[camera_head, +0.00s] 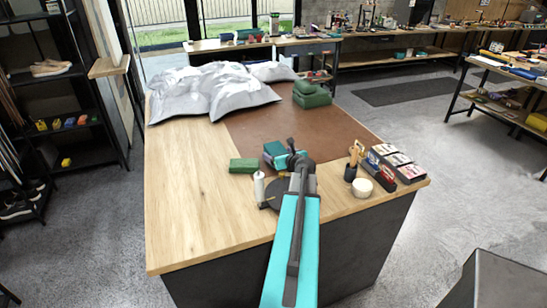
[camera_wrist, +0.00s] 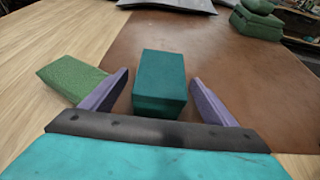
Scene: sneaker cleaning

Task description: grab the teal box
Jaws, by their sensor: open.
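The teal box (camera_wrist: 161,80) sits on the brown mat in the middle of the wrist view. In the head view the teal box (camera_head: 274,153) shows at the mat's near left, partly hidden by my arm's end. My gripper (camera_wrist: 160,85) is open, with one purple-grey finger on each side of the box. A gap shows between the box and each finger. In the head view my gripper (camera_head: 290,156) is by the box, and its fingers are hard to make out.
A green block (camera_wrist: 72,79) lies just left of my left finger. A white bottle (camera_head: 259,188) stands near my arm. Brushes (camera_head: 355,158), a white round jar (camera_head: 362,187) and several small boxes (camera_head: 392,166) stand to the right. Grey-white bags (camera_head: 205,95) and a green object (camera_head: 311,95) lie farther back.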

